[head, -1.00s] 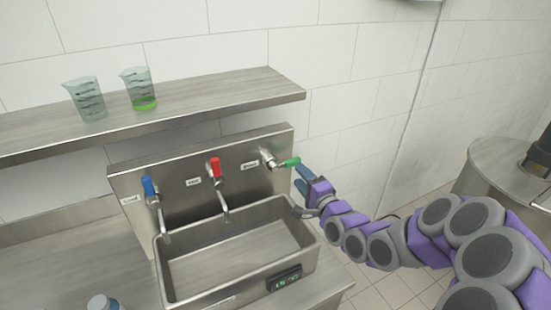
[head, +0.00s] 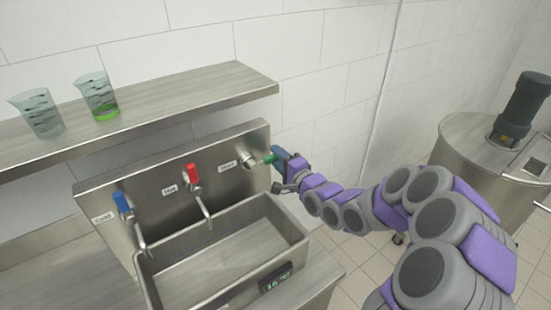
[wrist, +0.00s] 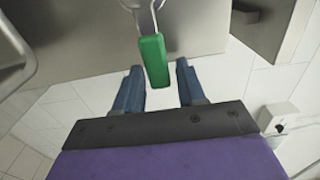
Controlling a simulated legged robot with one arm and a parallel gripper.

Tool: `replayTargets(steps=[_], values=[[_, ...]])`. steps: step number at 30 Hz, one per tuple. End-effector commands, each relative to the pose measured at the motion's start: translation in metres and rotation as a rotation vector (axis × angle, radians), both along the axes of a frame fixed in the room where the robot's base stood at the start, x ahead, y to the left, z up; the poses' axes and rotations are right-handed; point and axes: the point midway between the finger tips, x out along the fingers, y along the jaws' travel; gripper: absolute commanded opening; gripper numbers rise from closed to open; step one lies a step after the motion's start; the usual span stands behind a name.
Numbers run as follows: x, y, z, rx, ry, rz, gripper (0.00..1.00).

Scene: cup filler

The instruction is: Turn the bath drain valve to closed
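The drain valve has a green handle (head: 264,160) at the right end of the steel back panel. In the head view the handle sticks out to the right, toward my gripper (head: 284,165). In the wrist view the green handle (wrist: 153,60) has its end between the two blue fingertips of my gripper (wrist: 158,82). The fingers are apart, with a gap on each side of the handle. In the head view my gripper partly hides the handle's end.
The blue-handled cold tap (head: 122,203) and red-handled hot tap (head: 192,174) sit left of the drain valve. The steel basin (head: 300,243) is below. A shelf (head: 180,104) holds two beakers, one with green liquid. A steel vat (head: 470,150) stands at right.

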Motion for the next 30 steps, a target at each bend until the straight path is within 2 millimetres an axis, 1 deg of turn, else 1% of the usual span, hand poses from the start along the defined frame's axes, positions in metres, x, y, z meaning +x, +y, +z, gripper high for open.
replayTargets(steps=[1,6,12,23,30], values=[[-0.0003,0.0050,-0.0005,-0.002,0.001,0.002,0.35],[-0.0007,0.0131,-0.0015,-0.010,0.000,0.005,0.18],[-0.0009,0.0118,-0.0021,-0.009,0.002,0.008,0.00],[-0.0006,0.0066,-0.0030,-0.007,0.006,0.005,0.00],[0.0054,0.0041,-0.0009,-0.031,-0.010,0.003,0.00]])
